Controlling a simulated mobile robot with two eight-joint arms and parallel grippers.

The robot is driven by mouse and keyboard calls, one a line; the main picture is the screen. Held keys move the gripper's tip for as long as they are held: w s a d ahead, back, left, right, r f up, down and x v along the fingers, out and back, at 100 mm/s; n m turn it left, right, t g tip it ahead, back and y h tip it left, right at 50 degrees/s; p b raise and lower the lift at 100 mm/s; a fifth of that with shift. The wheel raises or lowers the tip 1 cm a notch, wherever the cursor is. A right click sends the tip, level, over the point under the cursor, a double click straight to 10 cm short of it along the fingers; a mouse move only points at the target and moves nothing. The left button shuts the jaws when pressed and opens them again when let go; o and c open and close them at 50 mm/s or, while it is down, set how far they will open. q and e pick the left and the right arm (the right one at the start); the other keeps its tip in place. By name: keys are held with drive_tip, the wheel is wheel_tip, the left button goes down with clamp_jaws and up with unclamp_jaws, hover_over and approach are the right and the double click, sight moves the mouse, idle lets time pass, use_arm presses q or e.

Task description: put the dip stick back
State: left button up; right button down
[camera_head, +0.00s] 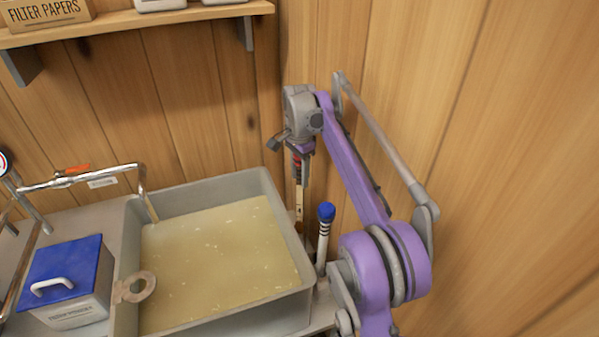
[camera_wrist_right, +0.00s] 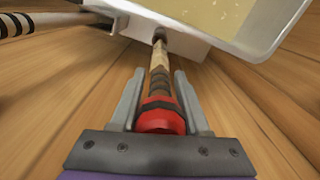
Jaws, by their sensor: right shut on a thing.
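The dip stick (camera_head: 299,203) is a wooden rod with dark bands and a red grip, pointing down by the right rim of the syrup pan (camera_head: 280,316). My right gripper (camera_head: 301,152) is above it, shut on its red end. In the right wrist view the dip stick (camera_wrist_right: 160,72) runs away between the fingers of my right gripper (camera_wrist_right: 160,84). Its far end meets a dark opening in a pale grey part (camera_wrist_right: 180,42) beside the pan; I cannot tell how far in it goes. My left gripper is not in view.
A blue-capped, black-banded white stick (camera_head: 324,232) stands right of the dip stick, close to my right arm. A blue-lidded box (camera_head: 68,262) and a pipe with a red handle (camera_head: 78,170) are left of the pan. Wooden walls close off the back and right.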

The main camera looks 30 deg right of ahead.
sight(300, 160)
drive_tip(key=shift+f+b, duration=0.8)
drive_tip(key=shift+f, duration=0.8)
unclamp_jaws()
drive_tip(key=shift+r+p, duration=3.4)
drive_tip(key=shift+r, duration=0.6)
